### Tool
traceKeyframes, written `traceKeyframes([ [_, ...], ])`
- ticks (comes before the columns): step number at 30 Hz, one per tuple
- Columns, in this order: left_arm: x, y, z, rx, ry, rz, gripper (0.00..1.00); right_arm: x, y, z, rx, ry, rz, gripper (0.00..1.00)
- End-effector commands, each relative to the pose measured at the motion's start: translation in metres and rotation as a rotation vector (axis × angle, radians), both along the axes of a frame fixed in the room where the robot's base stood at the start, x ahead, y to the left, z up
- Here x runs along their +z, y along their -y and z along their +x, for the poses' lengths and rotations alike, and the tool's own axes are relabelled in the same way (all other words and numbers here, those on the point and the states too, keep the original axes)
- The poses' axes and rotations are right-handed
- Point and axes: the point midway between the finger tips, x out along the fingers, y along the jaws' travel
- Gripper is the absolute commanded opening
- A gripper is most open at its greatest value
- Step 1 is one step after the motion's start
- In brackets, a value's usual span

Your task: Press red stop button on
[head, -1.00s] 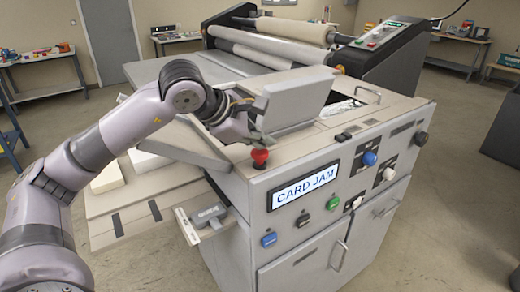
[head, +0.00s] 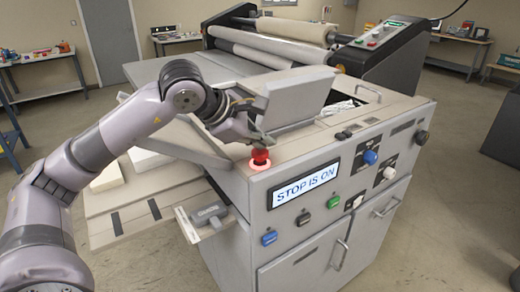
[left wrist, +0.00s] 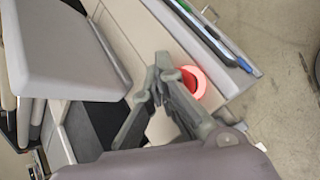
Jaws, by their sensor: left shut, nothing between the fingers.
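The red stop button (head: 260,156) stands on the top front left corner of the laminator (head: 330,150). A glowing red ring surrounds its base. The display (head: 304,186) on the front panel reads "STOP IS ON". My left gripper (head: 262,141) is shut and empty, with its fingertips right at the top of the button. In the left wrist view the shut fingertips (left wrist: 163,62) are beside the red button (left wrist: 188,80), which one finger partly covers. I cannot tell for sure whether they touch. My right gripper is not in view.
A raised grey cover (head: 297,95) stands behind the button, beside an open bay. Blue (head: 269,238), black and green (head: 333,202) buttons and several knobs sit on the front panel. A grey guide handle (head: 208,214) sticks out at the left. Floor is free at the right.

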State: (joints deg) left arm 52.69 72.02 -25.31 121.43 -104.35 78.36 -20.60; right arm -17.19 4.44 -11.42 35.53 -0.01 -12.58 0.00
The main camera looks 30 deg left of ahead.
Motion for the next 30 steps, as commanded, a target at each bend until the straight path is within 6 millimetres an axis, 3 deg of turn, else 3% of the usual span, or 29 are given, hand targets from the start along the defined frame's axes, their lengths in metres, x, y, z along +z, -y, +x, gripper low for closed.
traceKeyframes([
  [11, -0.005, 0.0, 0.0, 0.0, -0.007, 0.0, 0.0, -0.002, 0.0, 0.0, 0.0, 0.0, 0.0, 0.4],
  [30, 0.009, 0.0, 0.0, -0.001, -0.004, 0.0, 0.0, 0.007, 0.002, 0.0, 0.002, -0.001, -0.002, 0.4],
])
